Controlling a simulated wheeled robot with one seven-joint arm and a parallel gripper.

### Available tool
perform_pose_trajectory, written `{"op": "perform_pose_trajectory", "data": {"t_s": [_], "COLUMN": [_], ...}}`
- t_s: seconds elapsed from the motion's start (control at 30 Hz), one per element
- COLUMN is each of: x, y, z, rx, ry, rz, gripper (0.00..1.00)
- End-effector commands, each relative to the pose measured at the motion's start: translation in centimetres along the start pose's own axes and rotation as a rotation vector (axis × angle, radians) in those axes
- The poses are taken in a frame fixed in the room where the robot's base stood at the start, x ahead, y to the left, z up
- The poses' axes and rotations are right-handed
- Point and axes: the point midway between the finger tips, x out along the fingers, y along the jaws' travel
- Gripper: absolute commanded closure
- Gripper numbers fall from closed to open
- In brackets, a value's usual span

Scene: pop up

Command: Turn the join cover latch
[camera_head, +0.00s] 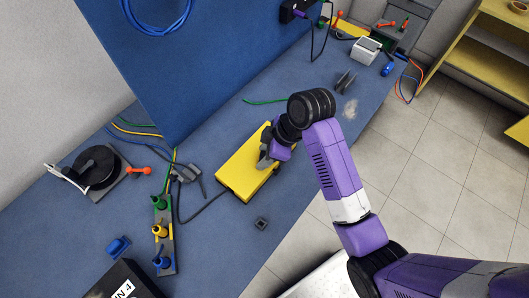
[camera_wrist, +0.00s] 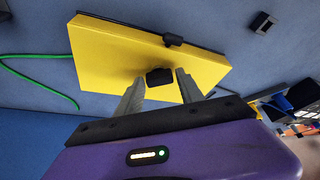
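A flat yellow box (camera_head: 248,178), likely the join cover, lies on the blue bench; it fills the upper middle of the wrist view (camera_wrist: 118,52). A small black latch (camera_wrist: 160,77) sits on its near yellow face, and another small black piece (camera_wrist: 173,40) sits on its far edge. My gripper (camera_wrist: 157,86) is open, with one grey finger on each side of the near latch. I cannot tell if the fingers touch it. In the head view my gripper (camera_head: 265,160) is over the box's right side, and my wrist hides the latch.
A green cable (camera_wrist: 40,84) lies on the bench beside the box. A small dark block (camera_head: 261,223) lies in front of the box. A blue panel (camera_head: 210,60) stands behind. A strip of coloured connectors (camera_head: 161,235) and a black reel (camera_head: 97,168) are at left.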

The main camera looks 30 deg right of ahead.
Motion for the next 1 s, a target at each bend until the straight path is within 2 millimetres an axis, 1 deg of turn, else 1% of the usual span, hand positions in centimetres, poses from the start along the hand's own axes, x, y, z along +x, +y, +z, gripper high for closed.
{"op": "perform_pose_trajectory", "data": {"t_s": [0.03,0.2,0.4,0.57,1.0], "x": [-0.02,-0.02,-0.11,-0.30,-0.39], "y": [0.01,0.00,-0.06,-0.12,-0.33], "z": [0.00,0.00,-0.04,-0.13,-0.24], "rx": [0.000,0.000,0.011,0.060,0.335], "ry": [0.000,0.000,0.000,-0.001,0.000], "rz": [0.000,0.000,0.004,0.024,0.137], "gripper": [0.67,1.00,1.00,1.00,1.00]}}
